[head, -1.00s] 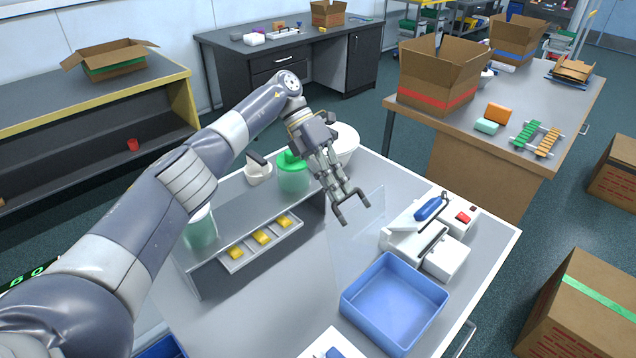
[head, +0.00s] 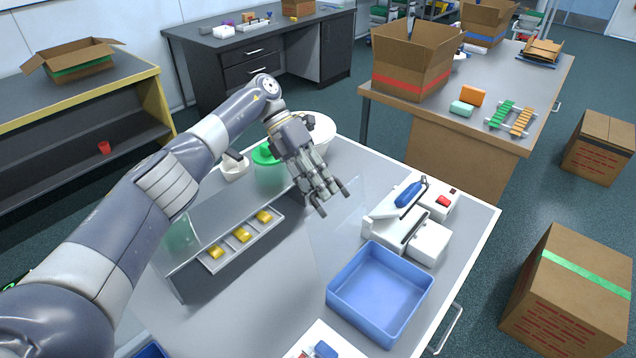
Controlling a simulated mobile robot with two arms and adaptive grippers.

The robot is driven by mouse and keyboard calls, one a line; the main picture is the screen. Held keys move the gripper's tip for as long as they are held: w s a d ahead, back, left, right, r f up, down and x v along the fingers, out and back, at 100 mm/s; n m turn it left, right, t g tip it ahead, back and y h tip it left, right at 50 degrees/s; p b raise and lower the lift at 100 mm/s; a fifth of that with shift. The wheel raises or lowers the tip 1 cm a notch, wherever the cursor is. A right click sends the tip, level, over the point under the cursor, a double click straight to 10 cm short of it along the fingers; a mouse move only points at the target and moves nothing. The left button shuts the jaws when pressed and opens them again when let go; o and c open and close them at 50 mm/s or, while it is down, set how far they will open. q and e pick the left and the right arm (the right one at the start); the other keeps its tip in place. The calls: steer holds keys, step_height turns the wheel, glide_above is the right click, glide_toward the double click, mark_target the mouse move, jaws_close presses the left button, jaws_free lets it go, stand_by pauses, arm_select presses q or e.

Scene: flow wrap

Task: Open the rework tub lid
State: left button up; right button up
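A translucent green tub (head: 270,178) with a bright green lid (head: 264,153) stands at the back left of the near table, behind the grey shelf unit. The lid sits on the tub, and my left arm and gripper hide part of its right side. My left gripper (head: 334,200) is in front and to the right of the tub, above the table, fingers pointing down and right. Its fingertips look apart with nothing between them. It does not touch the lid. My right gripper is not in view.
A white bowl (head: 318,130) is behind my gripper. A small white container (head: 234,168) stands left of the tub. A clear upright panel (head: 340,225) is near the fingers. A white sealing machine (head: 400,218) and blue bin (head: 362,313) stand right. Another greenish container (head: 181,236) is beside my arm.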

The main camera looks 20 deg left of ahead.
arm_select(q)
step_height(320, 180, up, 10)
stand_by(0.6)
steer(key=shift+a, duration=0.1)
steer(key=shift+s, duration=0.1)
